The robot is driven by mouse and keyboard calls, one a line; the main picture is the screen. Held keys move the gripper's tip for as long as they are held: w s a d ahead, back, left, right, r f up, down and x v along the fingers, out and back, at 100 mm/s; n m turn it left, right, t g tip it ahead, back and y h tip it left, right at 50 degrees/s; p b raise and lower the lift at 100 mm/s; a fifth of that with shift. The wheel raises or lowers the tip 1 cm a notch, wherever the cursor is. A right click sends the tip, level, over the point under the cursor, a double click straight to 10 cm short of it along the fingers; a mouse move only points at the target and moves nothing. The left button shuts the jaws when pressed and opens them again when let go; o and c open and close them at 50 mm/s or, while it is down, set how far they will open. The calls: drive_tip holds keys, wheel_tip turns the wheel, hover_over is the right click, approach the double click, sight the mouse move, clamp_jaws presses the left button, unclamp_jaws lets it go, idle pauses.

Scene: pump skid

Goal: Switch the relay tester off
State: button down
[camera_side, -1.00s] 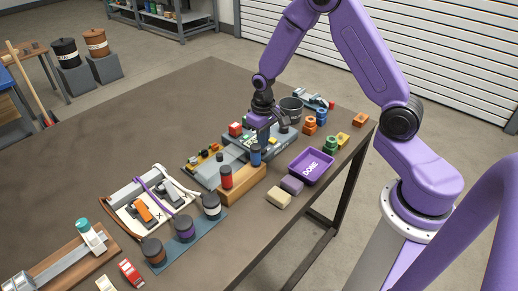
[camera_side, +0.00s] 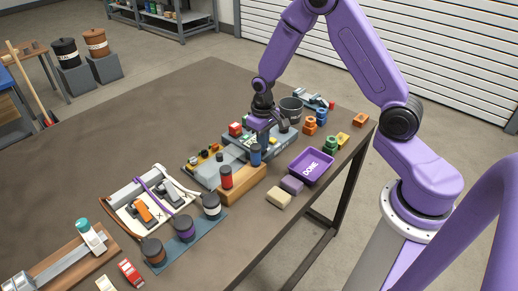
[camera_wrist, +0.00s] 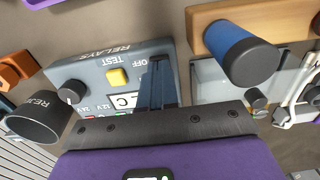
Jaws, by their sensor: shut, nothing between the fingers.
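The relay tester (camera_wrist: 98,62) is a blue-grey box marked RELAYS, TEST and OFF, with a yellow button (camera_wrist: 117,77), a black knob (camera_wrist: 71,92) and a partly covered white label. In the side view the tester (camera_side: 286,142) stands mid-table under my gripper (camera_side: 264,136). In the wrist view my gripper (camera_wrist: 158,84) is shut and empty, its fingers beside the OFF marking, to the right of the yellow button. The fingers hide the panel just below OFF. I cannot tell whether the fingertips touch the panel or what state the switch is in.
A wooden block (camera_wrist: 285,22) holding a blue cylinder (camera_wrist: 238,52) stands close to the tester. A dark REJECT cup (camera_wrist: 40,117) is on the other side. A purple DONE tray (camera_side: 311,166) lies near the table edge. The far-left tabletop is clear.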

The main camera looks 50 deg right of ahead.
drive_tip(key=shift+f, duration=0.55)
idle(0.4)
drive_tip(key=shift+r, duration=3.5)
